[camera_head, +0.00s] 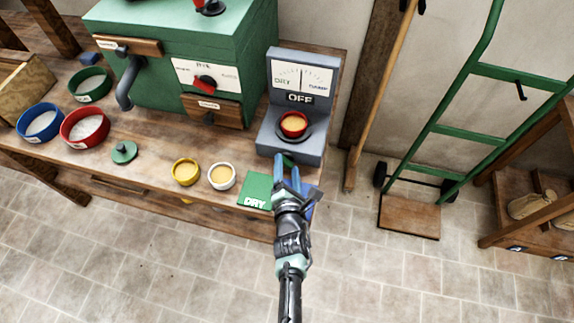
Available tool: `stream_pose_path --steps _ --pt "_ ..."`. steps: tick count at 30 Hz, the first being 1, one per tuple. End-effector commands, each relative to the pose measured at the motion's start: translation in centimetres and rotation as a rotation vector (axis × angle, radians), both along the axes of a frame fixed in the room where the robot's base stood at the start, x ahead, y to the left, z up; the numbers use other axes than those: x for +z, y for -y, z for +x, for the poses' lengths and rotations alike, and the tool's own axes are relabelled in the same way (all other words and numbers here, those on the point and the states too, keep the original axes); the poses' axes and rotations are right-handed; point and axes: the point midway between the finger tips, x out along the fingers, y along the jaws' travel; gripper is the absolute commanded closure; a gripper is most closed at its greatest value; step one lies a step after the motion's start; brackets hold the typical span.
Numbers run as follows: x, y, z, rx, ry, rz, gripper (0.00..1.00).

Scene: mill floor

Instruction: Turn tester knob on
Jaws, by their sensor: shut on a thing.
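The tester (276,128) is a grey unit at the back right of the bench. Its upright panel has a dial marked DRY and DAMP with a thin needle, and a sign below reads OFF. A red bowl (293,122) of yellow grain sits on its base. My gripper (288,166) is at the tester's lower front, its blue fingers shut on a small dark green part, which I take to be the tester knob (288,160). The fingers hide most of this knob, so I cannot see which way it is turned.
A green mat marked DRY (256,190) lies left of my gripper. A yellow bowl (185,171) and a white bowl (222,176) stand further left. The green mill machine (185,60) stands behind. A green hand truck (440,130) is at right, with open floor in front.

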Motion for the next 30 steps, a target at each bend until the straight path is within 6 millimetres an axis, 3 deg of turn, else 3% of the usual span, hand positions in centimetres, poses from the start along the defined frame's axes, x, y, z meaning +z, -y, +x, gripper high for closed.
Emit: stream_pose_path --steps 20,21,25,30 --pt "-0.17 -0.01 -0.08 0.000 0.004 0.026 0.91" --pt "-0.17 -0.01 -0.08 0.000 0.004 0.026 0.28" --pt "-0.15 0.01 -0.06 -0.001 0.005 0.026 0.05" --pt "-0.21 0.09 -0.09 -0.002 0.003 0.025 0.05"
